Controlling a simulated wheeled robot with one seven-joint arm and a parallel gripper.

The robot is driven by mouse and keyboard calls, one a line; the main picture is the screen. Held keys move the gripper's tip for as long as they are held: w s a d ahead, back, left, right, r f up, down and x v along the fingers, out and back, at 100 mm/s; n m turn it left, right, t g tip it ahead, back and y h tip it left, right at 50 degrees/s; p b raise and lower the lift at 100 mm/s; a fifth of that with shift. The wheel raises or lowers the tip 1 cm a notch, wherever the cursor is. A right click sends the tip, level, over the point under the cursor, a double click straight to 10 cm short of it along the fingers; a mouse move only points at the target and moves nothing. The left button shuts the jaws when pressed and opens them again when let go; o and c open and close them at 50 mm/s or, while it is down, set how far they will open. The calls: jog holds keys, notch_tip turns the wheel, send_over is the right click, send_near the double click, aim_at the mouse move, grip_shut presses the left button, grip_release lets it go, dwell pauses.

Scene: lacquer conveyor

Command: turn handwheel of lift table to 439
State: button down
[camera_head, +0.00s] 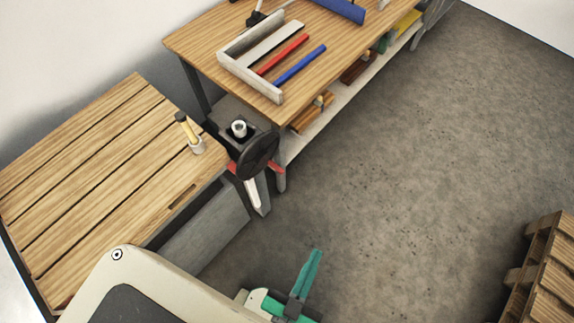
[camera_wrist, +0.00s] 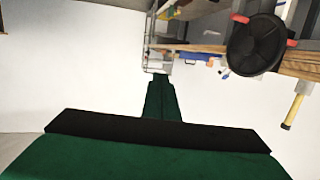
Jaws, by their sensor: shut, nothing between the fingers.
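The handwheel is a black disc (camera_head: 258,155) with red parts at its rim, on the side of a grey post between the two wooden tables in the head view. A white pointed piece hangs below it. The handwheel also shows in the wrist view (camera_wrist: 257,44), at the upper right, tilted on its side. The lift table (camera_head: 110,185) has a slatted wooden top at the left. My green gripper (camera_head: 312,272) is shut and empty, in front of the handwheel and below it in the picture, apart from it. Its shut fingers also show in the wrist view (camera_wrist: 160,82). No number is readable.
A wooden pallet stack (camera_head: 545,268) stands at the lower right. The grey floor between is clear.

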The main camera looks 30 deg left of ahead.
jog(key=w+a+n+g+y, duration=0.1)
jog(key=w+a+n+y, duration=0.4)
jog(key=w+a+y, duration=0.3)
jog(key=w+a+n+y, duration=0.4)
jog(key=w+a+y, duration=0.1)
jog(key=w+y, duration=0.45)
jog(key=w+d+f+n+g+h, duration=0.1)
jog(key=w+d+f+g+h, duration=0.1)
jog(key=w+f+g, duration=1)
jog(key=g, duration=0.2)
send_near(267, 163)
jog(key=w+a+r, duration=0.1)
jog(key=w+r, duration=0.2)
jog(key=w, duration=0.1)
jog(key=shift+s+a+f+t, duration=0.15)
jog(key=shift+s+a+f, duration=0.15)
jog(key=shift+f, duration=0.2)
jog(key=shift+s+a+f+t, duration=0.1)
jog(key=shift+s+a+f, duration=0.1)
jog(key=shift+s+f, duration=0.25)
jog(key=shift+s+a+f+t, duration=0.15)
jog(key=shift+s+a+f, duration=0.1)
jog(key=shift+f, duration=0.3)
jog(key=shift+a, duration=0.1)
